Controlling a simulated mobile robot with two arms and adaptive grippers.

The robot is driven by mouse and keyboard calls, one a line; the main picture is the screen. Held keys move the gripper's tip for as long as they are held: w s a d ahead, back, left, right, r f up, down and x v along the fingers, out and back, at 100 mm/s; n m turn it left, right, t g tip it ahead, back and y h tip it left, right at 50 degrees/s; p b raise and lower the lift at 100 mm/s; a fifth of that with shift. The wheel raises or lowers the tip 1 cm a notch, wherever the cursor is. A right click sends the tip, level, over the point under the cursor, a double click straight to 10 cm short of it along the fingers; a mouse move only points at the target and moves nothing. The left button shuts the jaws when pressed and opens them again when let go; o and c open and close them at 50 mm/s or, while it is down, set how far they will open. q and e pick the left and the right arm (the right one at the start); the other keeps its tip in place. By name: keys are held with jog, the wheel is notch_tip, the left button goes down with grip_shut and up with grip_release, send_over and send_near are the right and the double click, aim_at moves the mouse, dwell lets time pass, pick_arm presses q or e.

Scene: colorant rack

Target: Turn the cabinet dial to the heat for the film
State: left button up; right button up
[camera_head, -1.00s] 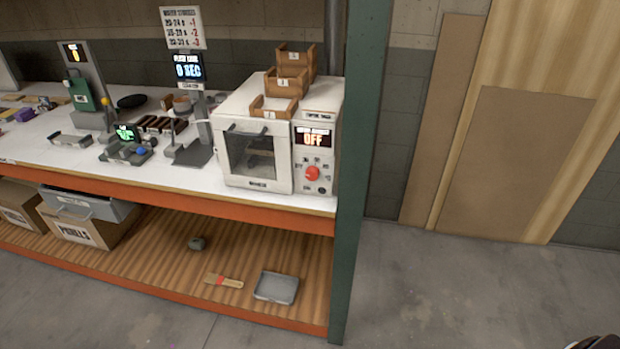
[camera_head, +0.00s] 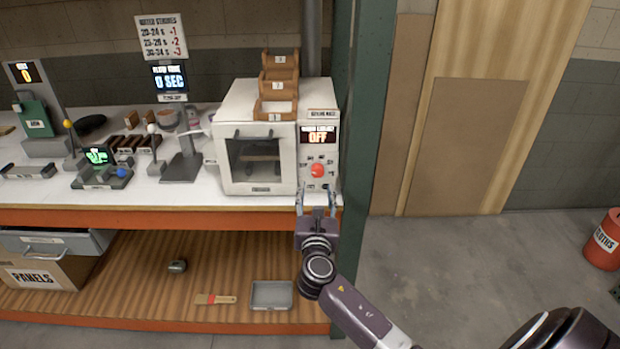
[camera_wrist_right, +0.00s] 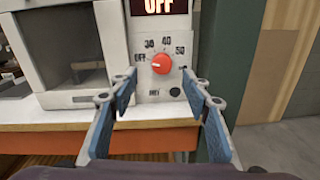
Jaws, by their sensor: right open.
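The white cabinet (camera_head: 228,105) stands at the right end of the bench, with a windowed door. Its red dial (camera_head: 317,171) is on the panel at its right, under a display (camera_head: 318,136) reading OFF. In the right wrist view the dial (camera_wrist_right: 161,63) has marks OFF, 30, 40 and 50 around it; where its pointer stands is hard to tell. My right gripper (camera_head: 316,190) is open and empty, just below and in front of the dial. In the wrist view its blue fingertips (camera_wrist_right: 160,75) spread to either side of the dial, apart from it. My left gripper is not in view.
A green rack post (camera_head: 362,110) stands close to the right of the cabinet. Wooden trays (camera_head: 277,85) sit on top of the cabinet. A stand with a display reading 0 SEC (camera_head: 170,78) is to the left. Open floor lies at the right, with a red bin (camera_head: 605,240).

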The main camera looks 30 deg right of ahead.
aim_at(317, 173)
jog(key=x, duration=0.6)
jog(key=shift+d+p, duration=0.15)
jog(key=shift+p, duration=0.15)
jog(key=shift+w+d+f, duration=0.1)
jog(key=shift+w+d, duration=0.35)
jog(key=shift+w, duration=0.15)
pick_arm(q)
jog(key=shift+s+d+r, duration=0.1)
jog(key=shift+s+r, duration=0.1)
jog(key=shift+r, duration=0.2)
pick_arm(e)
jog(key=c, duration=1.2)
jog(key=shift+o, duration=0.2)
